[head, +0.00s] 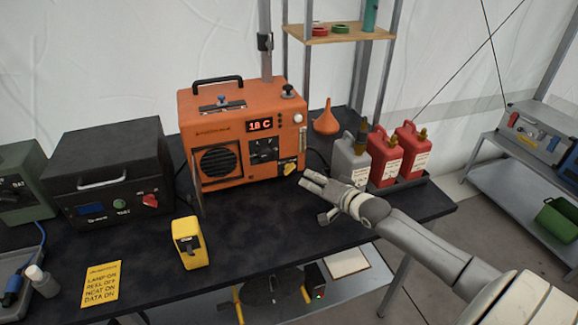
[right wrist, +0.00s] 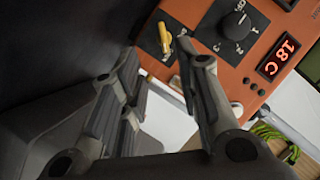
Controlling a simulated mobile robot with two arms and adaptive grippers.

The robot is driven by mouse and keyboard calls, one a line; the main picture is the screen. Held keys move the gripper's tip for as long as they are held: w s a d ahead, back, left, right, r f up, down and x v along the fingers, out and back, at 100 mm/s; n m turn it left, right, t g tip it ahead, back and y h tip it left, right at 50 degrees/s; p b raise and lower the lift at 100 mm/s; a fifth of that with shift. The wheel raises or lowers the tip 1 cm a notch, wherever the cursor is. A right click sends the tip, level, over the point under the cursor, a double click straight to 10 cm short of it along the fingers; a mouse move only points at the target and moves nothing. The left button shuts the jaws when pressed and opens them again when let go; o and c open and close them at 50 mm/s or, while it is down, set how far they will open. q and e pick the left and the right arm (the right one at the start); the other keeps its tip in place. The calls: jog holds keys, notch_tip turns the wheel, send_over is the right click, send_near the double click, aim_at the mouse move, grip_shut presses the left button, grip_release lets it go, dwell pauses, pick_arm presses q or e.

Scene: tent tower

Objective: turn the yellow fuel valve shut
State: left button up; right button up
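The orange heater unit (head: 228,135) stands on the dark table, its display reading 18 C. The yellow fuel valve (head: 289,168) is a small handle on a black plate at the lower right of its front panel. It also shows in the right wrist view (right wrist: 165,38), beside a black dial (right wrist: 235,25). My right gripper (head: 313,197) is open and empty, just in front and to the right of the valve, apart from it. In the right wrist view its fingers (right wrist: 158,58) are spread, with the valve beyond the tips. My left gripper is not in view.
A grey can (head: 350,160) and two red cans (head: 384,160) stand in a tray right of the heater, by an orange funnel (head: 326,120). A black box (head: 105,170), a yellow device (head: 188,245) and a yellow card (head: 101,284) are at left. The table's middle is clear.

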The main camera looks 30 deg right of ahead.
aim_at(291, 171)
jog(key=shift+w+a+r, duration=0.2)
jog(key=shift+w, duration=0.35)
jog(key=shift+x, duration=1.25)
jog(key=x, duration=0.4)
jog(key=shift+f, duration=0.1)
jog(key=shift+w+f, duration=0.1)
jog(key=shift+w, duration=0.3)
jog(key=shift+w+f+b, duration=0.25)
jog(key=shift+w+b, duration=0.05)
jog(key=shift+w, duration=0.3)
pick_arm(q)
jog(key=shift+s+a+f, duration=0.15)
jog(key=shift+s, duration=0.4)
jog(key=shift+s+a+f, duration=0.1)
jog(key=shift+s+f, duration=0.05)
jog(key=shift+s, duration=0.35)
pick_arm(e)
grip_shut()
